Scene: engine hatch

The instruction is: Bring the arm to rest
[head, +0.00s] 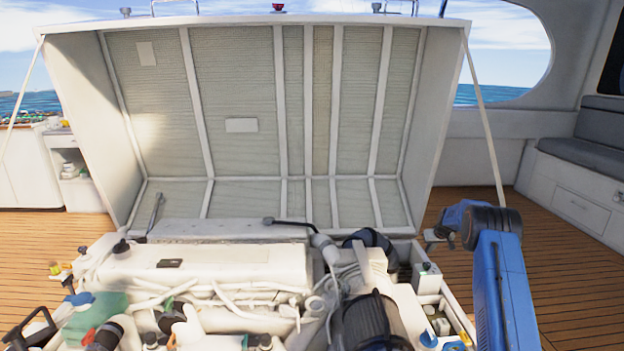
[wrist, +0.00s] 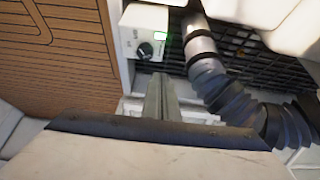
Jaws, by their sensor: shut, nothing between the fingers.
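My blue arm (head: 503,290) rises at the right of the head view and bends at a dark joint. My gripper (head: 431,240) is at its end, pointing left and down, above the right edge of the open engine hatch. In the wrist view the two grey fingers of my gripper (wrist: 160,85) are together with nothing between them. They are near a white box with a dark knob and a green light (wrist: 146,45); I cannot tell the exact gap.
The raised hatch lid (head: 240,110) stands behind the engine (head: 200,270). A black ribbed hose (wrist: 215,85) runs close to the fingers. Wooden deck (head: 570,250) lies free at the right, before a grey bench (head: 595,150). A strut (head: 484,120) props the lid.

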